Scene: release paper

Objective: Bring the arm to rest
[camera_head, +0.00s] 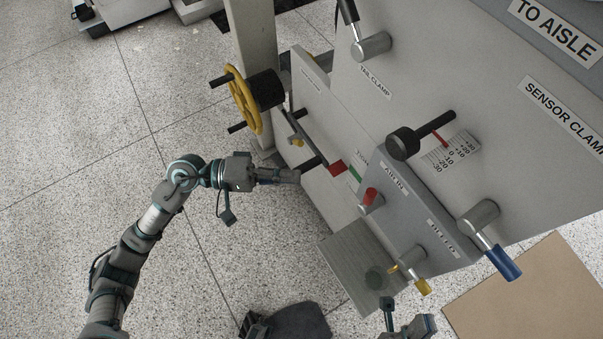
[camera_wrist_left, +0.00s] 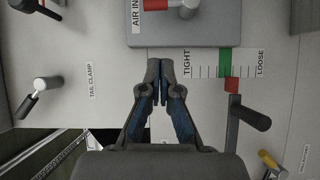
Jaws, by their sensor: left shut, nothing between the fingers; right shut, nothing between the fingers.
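My left arm (camera_head: 125,262) reaches up from the lower left in the head view. Its gripper (camera_head: 294,176) is level with the machine's side panel, near a black-handled lever. In the left wrist view the two fingers of the left gripper (camera_wrist_left: 160,72) point at the panel, with tips together and nothing between them. From the pictures I cannot tell whether the tips touch the panel. My right gripper (camera_head: 428,323) shows only partly at the bottom edge of the head view, below the yellow-tipped lever. It is shut and holds nothing visible.
The grey machine (camera_head: 440,70) fills the right side, with a yellow handwheel (camera_head: 243,100), a red-tipped lever (camera_head: 369,198), a blue-handled lever (camera_head: 503,263) and a yellow-tipped lever (camera_head: 415,280) sticking out. A tight-loose scale (camera_wrist_left: 225,62) is near the left fingers. Open speckled floor (camera_head: 70,170) lies left.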

